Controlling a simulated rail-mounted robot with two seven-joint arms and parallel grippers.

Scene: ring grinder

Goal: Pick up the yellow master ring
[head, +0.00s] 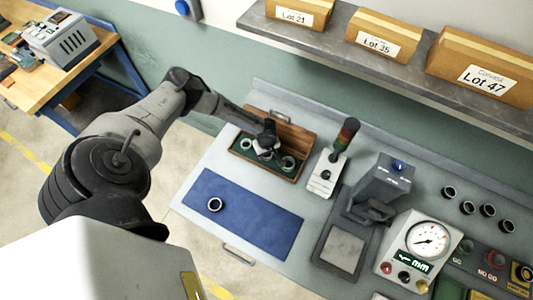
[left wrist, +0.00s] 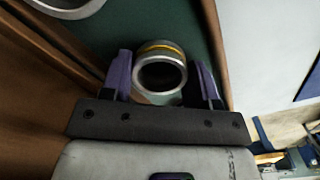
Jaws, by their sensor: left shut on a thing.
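The yellow master ring (left wrist: 161,46) is a silver ring with a yellow band around it. In the left wrist view it sits between the two purple-grey fingers of my left gripper (left wrist: 165,78), which is shut on it. In the head view my left gripper (head: 268,143) is over the open wooden case (head: 291,130) with a green lining, and it hides most of the held ring. I cannot tell whether the ring is clear of the lining. My right gripper is not in view.
Other silver rings (head: 287,163) sit in the case, and one ring lies on the blue mat (head: 250,228). A dial gauge (head: 428,240) and a grey device (head: 378,190) are farther right. A shelf with boxes (head: 379,40) overhangs behind.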

